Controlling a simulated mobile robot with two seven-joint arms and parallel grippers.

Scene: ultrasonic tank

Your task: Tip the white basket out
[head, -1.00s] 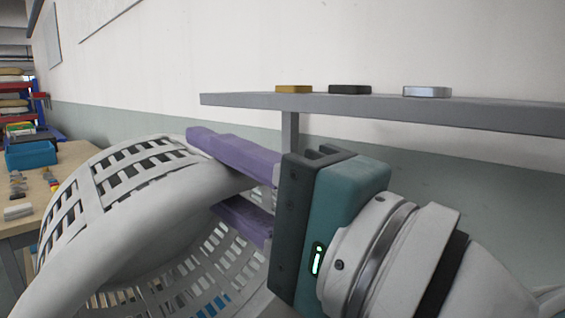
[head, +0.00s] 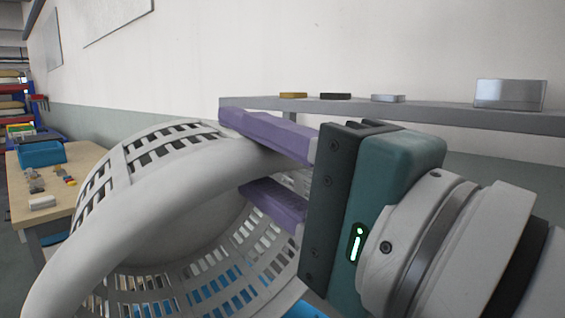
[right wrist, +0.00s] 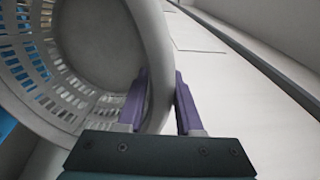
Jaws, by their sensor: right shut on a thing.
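The white basket (head: 110,230) fills the lower left of the head view, with slotted walls and a thick smooth rim. It is tilted on its side, and its open mouth faces the lower right of the picture. My right gripper (head: 235,152) has purple fingers shut on the rim, one finger on each side of it. The right wrist view shows the basket (right wrist: 150,50) rim between the two fingers (right wrist: 158,100). The part of the basket's inside that shows looks empty. Blue shows through its slots. My left gripper is not in view.
A grey wall shelf (head: 420,113) behind my right gripper holds several small blocks and a larger metal block (head: 510,94). A wooden table (head: 85,165) at the left carries a blue bin (head: 42,153) and small parts. Bare wall lies above.

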